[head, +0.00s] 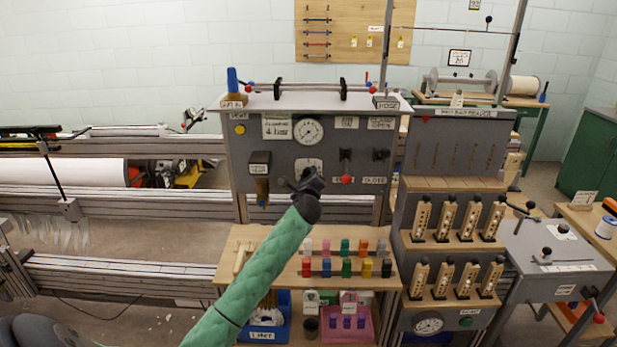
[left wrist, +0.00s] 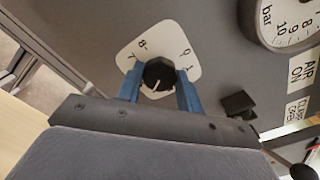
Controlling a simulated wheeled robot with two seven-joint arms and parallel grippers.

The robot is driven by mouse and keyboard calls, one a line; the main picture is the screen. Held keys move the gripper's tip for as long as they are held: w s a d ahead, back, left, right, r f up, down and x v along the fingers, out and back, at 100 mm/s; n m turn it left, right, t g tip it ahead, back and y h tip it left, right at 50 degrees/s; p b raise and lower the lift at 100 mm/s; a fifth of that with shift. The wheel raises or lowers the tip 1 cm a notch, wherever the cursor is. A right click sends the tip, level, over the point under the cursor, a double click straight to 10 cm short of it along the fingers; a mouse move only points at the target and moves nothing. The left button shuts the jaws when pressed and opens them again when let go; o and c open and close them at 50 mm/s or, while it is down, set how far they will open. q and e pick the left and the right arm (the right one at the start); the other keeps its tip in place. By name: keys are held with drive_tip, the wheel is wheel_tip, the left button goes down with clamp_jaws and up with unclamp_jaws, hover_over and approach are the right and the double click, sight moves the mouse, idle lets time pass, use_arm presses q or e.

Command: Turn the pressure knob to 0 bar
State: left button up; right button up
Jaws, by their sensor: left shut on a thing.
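The pressure knob is a black knob (left wrist: 158,74) on a white dial plate (left wrist: 185,60) on the grey panel, seen in the left wrist view. Numbers such as 8, 7 and 0 show on the plate; the rest is covered. A pale mark shows on the knob's face. My left gripper (left wrist: 160,88) is shut on the knob, with a blue finger on either side of it. In the head view my left gripper (head: 308,183) is at the panel and hides the knob; the top of the dial plate (head: 309,163) shows above it. My right gripper is not in view.
A round pressure gauge (head: 309,130) sits above the dial plate. A wooden shelf (head: 240,275) with coloured blocks lies below.

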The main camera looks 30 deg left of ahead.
use_arm(q)
drive_tip(key=shift+f+n+b, duration=0.15)
drive_tip(key=shift+n+b, duration=0.9)
drive_tip(key=shift+n, duration=13.65)
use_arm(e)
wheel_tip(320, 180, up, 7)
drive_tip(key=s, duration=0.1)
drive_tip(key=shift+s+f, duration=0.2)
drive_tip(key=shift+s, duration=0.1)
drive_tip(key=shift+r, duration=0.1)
